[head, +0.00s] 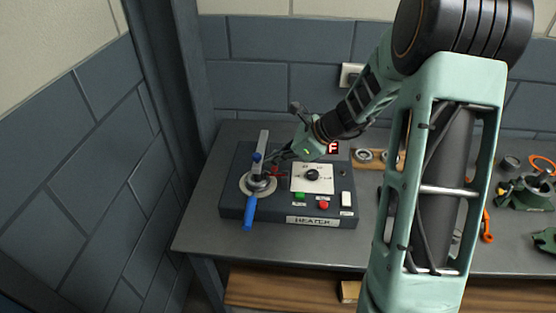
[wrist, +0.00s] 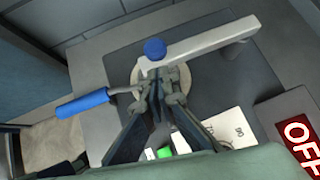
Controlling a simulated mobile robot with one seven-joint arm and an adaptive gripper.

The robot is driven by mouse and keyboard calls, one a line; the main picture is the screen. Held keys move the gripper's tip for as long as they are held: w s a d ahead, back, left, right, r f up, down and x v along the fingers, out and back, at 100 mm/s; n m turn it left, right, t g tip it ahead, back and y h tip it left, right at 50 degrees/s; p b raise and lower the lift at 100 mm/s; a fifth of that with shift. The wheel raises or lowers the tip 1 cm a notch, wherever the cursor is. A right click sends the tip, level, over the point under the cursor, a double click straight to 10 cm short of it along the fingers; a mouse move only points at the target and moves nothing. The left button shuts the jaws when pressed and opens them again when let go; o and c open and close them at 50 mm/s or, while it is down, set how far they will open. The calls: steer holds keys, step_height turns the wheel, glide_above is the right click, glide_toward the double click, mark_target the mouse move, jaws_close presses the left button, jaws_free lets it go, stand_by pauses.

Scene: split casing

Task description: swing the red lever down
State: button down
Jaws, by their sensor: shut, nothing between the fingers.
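The handle points toward the front edge of the box in the head view and left in the wrist view (wrist: 82,103). A grey metal bar (wrist: 200,40) with a blue knob (wrist: 155,48) crosses the round hub (head: 258,184). My gripper (wrist: 160,78) is shut and empty, its fingertips by the hub and just below the knob in the wrist view. Whether they touch the lever I cannot tell. A small red part (head: 277,171) beside the hub is unclear.
The box also carries a dial (head: 311,174), a green button (head: 299,197), a red button (head: 323,204) and a white switch (head: 346,199). A red OFF sign (wrist: 302,135) stands close by. Rings and green parts lie on the right of the table. A wall rises behind.

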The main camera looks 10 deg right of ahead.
steer(key=shift+a+f, duration=0.2)
steer(key=shift+a, duration=0.15)
stand_by(0.5)
steer(key=shift+r+p, duration=0.3)
steer(key=shift+r, duration=0.2)
steer(key=r+p, duration=0.3)
steer(key=shift+s+a+r, duration=0.15)
steer(key=shift+s+r, duration=0.1)
steer(key=a+r+b, duration=0.1)
steer(key=a+r, duration=0.5)
steer(key=r, duration=0.1)
steer(key=shift+s+r, duration=0.15)
steer(key=shift+r, duration=0.1)
